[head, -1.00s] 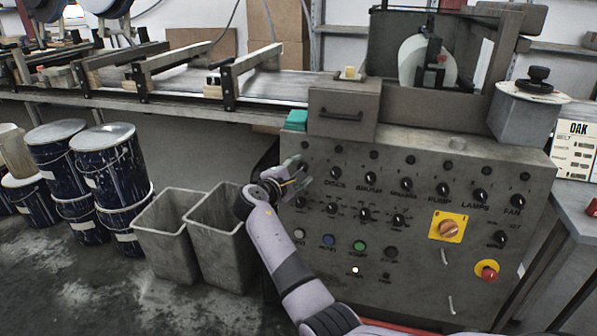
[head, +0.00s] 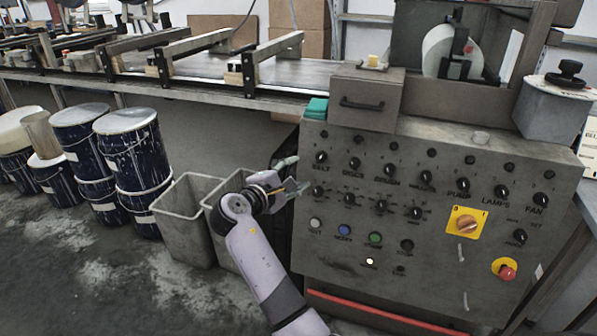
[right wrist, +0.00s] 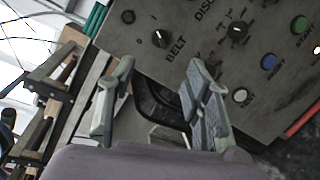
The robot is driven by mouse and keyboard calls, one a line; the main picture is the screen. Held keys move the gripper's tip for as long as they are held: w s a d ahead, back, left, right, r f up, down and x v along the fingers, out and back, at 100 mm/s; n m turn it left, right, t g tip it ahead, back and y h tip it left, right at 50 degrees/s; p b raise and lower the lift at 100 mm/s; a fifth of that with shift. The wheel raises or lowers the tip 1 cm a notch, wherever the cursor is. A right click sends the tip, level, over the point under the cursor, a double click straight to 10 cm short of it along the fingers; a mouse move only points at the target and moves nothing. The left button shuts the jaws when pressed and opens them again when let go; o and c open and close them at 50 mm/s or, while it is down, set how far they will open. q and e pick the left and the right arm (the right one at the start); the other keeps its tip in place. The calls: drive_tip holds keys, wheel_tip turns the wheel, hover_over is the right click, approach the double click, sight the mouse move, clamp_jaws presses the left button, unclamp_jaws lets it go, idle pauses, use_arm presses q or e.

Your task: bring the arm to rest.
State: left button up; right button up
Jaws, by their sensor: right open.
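My right arm comes up from the bottom of the head view. Its right gripper (head: 292,176) is open and empty, with its fingers at the left edge of the grey control panel (head: 450,236). The BELT knob (head: 321,157) shows just right of the fingertips, with no visible contact. In the right wrist view the open fingers (right wrist: 160,68) stand apart with nothing between them, and the BELT knob (right wrist: 161,38) lies beyond them. My left gripper is not in view.
Grey bins (head: 186,212) stand on the floor left of the panel, partly behind my arm. Dark paint buckets (head: 132,165) stand further left. The conveyor (head: 300,76) runs behind. The floor at lower left is clear.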

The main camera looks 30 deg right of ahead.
idle(0.4)
